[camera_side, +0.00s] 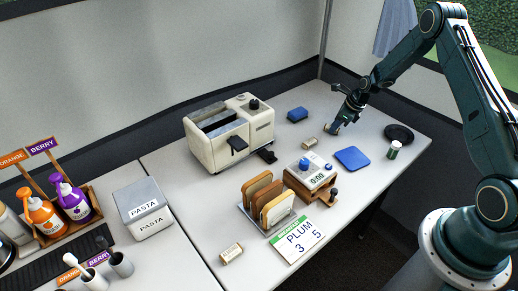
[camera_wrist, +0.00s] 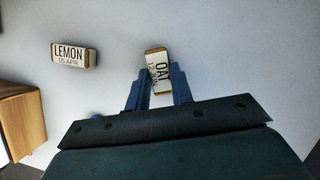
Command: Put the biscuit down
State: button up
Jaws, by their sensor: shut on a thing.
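My gripper (camera_side: 334,124) is over the back of the table in the side view, low near the tabletop. In the wrist view my gripper (camera_wrist: 158,90) is shut on a small biscuit (camera_wrist: 158,72) with a label reading OAT and a date, seemingly 12 MAY. The biscuit is tilted slightly in the picture and sits between the two fingertips. Whether it touches the table I cannot tell. A similar block labelled LEMON 05 APR (camera_wrist: 74,56) lies apart to the left; it also shows in the side view (camera_side: 308,144). Another small labelled block (camera_side: 231,253) lies at the front.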

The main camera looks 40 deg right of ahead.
jog(key=shift+f, duration=0.1)
jog(key=o, duration=0.9)
jog(key=shift+o, duration=0.2)
jog(key=v, duration=1.2)
